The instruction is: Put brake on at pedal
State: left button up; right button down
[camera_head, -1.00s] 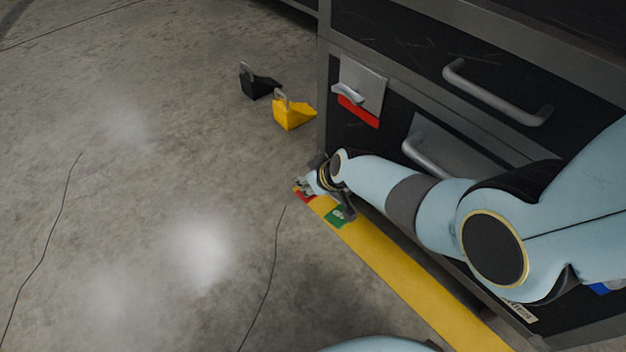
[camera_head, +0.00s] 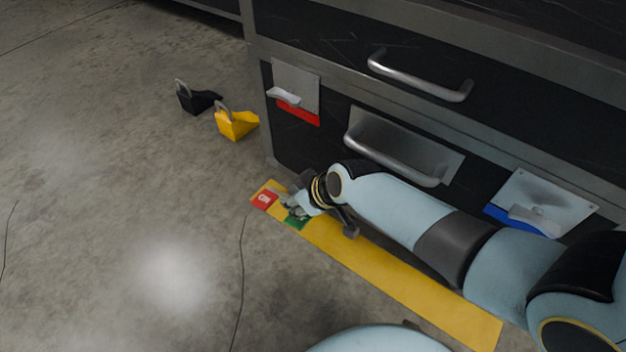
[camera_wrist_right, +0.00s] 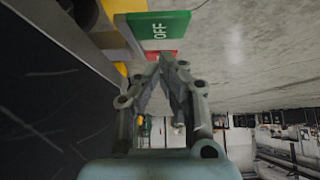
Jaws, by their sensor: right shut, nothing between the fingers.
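The pedal is a long yellow bar (camera_head: 385,270) low along the front of the dark cabinet. Its far left end has a red pad (camera_head: 264,200) with a white mark. Beside it is a green pad (camera_head: 297,222), partly hidden by my gripper; it reads "OFF" in the right wrist view (camera_wrist_right: 158,30). My right gripper (camera_head: 289,205) is shut and empty, over the bar where red and green meet. In the right wrist view its fingertips (camera_wrist_right: 170,60) lie in front of a thin strip of the red pad (camera_wrist_right: 160,55). Contact cannot be told. My left gripper is not in view.
A yellow wedge chock (camera_head: 236,125) and a black one (camera_head: 196,98) stand on the floor left of the cabinet. The cabinet has handles (camera_head: 420,80), a lever plate with a red strip (camera_head: 298,108) and one with a blue strip (camera_head: 520,222).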

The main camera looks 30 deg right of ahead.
jog(key=s, duration=0.1)
jog(key=s+d, duration=0.1)
jog(key=s, duration=0.2)
jog(key=shift+s+d, duration=0.35)
jog(key=shift+s, duration=0.05)
